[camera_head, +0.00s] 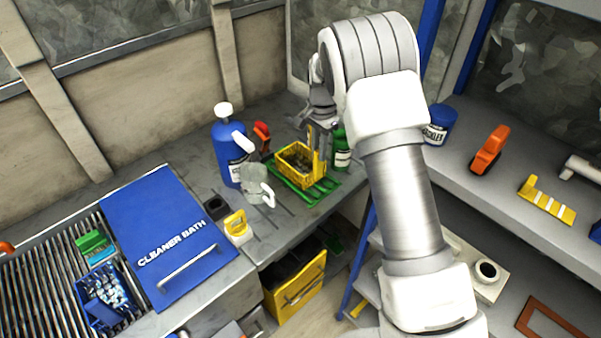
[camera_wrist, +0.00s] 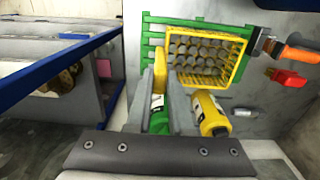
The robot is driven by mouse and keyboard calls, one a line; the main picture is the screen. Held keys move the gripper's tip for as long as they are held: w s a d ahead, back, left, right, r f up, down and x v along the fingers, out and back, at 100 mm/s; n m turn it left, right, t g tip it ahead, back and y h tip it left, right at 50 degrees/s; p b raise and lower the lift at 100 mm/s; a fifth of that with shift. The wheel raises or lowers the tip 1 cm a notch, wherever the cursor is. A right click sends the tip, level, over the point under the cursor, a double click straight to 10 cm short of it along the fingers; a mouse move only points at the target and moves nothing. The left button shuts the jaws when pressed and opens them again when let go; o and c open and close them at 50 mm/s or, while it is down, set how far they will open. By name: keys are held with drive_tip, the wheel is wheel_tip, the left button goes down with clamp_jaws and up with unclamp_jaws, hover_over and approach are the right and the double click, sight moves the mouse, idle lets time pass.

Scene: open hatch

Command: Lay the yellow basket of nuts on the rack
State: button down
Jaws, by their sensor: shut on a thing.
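The yellow basket (camera_head: 298,161) is full of brown-grey nuts and sits over a green slatted frame (camera_head: 319,193) on the bench. In the wrist view the basket (camera_wrist: 243,62) shows its nuts from above, with green slats (camera_wrist: 150,28) around it. I cannot tell whether it rests on the slats or hangs just above them. My gripper (camera_head: 319,128) is shut on the basket's upright yellow handle at its right side. In the wrist view my gripper's fingers (camera_wrist: 168,88) stand on both sides of this yellow part. A grey slatted rack (camera_head: 40,270) lies at the lower left.
A blue jug (camera_head: 228,150), a clear spray bottle (camera_head: 254,183) and a red item (camera_head: 262,133) stand left of the basket. A green bottle (camera_head: 342,155) stands close at its right.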

idle(0.5)
drive_tip(key=shift+c, duration=0.8)
unclamp_jaws()
drive_tip(key=shift+f, duration=0.1)
drive_tip(key=shift+r+p, duration=2.1)
drive_tip(key=shift+r, duration=1.45)
drive_tip(key=shift+s+d, duration=0.1)
drive_tip(key=shift+s, duration=0.05)
